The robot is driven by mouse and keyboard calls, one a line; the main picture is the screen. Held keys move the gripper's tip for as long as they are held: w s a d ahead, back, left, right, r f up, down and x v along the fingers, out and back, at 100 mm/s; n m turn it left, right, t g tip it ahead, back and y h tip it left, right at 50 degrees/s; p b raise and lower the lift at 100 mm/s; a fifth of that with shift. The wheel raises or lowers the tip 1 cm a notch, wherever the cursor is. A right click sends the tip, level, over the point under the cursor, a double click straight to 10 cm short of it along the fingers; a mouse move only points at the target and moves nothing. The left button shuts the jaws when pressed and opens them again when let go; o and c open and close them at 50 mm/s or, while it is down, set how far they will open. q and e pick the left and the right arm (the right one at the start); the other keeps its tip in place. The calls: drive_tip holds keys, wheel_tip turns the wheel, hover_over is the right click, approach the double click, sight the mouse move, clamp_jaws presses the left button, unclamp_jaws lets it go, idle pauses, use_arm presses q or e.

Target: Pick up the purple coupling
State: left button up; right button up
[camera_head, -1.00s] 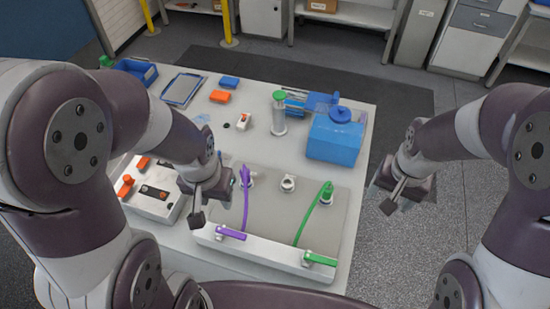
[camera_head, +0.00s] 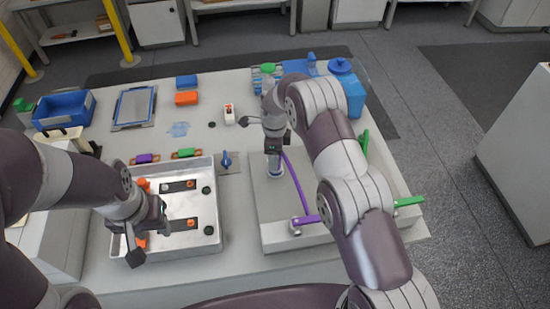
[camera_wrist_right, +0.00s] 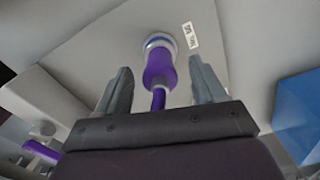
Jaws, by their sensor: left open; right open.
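The purple coupling (camera_wrist_right: 158,68) sits upright on a white and blue ringed port in the grey panel, with a purple hose on it. In the right wrist view it lies between the two spread fingers of my open right gripper (camera_wrist_right: 160,84), with gaps on both sides. In the head view my right gripper (camera_head: 274,155) is over that port and hides most of the coupling; the purple hose (camera_head: 298,182) shows beside it. My left gripper (camera_head: 150,238) is open and empty over the metal tray at the left.
The metal tray (camera_head: 212,238) holds black strips with orange ends. A blue container (camera_head: 354,92) stands behind right. A blue bin (camera_head: 63,110) is at back left.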

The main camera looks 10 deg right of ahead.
wheel_tip(320, 180, down, 2)
drive_tip(key=shift+d+f, duration=0.1)
drive_tip(key=shift+f, duration=0.3)
drive_tip(key=c, duration=1.2)
drive_tip(key=shift+r, duration=0.35)
drive_tip(key=shift+c, duration=0.2)
wheel_tip(320, 180, up, 9)
drive_tip(key=shift+r+b, duration=0.2)
drive_tip(key=shift+b, duration=0.6)
drive_tip(key=o, duration=0.5)
clamp_jaws()
use_arm(q)
drive_tip(key=shift+s+d+r+p, duration=0.1)
drive_tip(key=shift+r+p, duration=1.4)
drive_tip(key=shift+p, duration=0.45)
use_arm(e)
drive_tip(key=shift+r, duration=2.5)
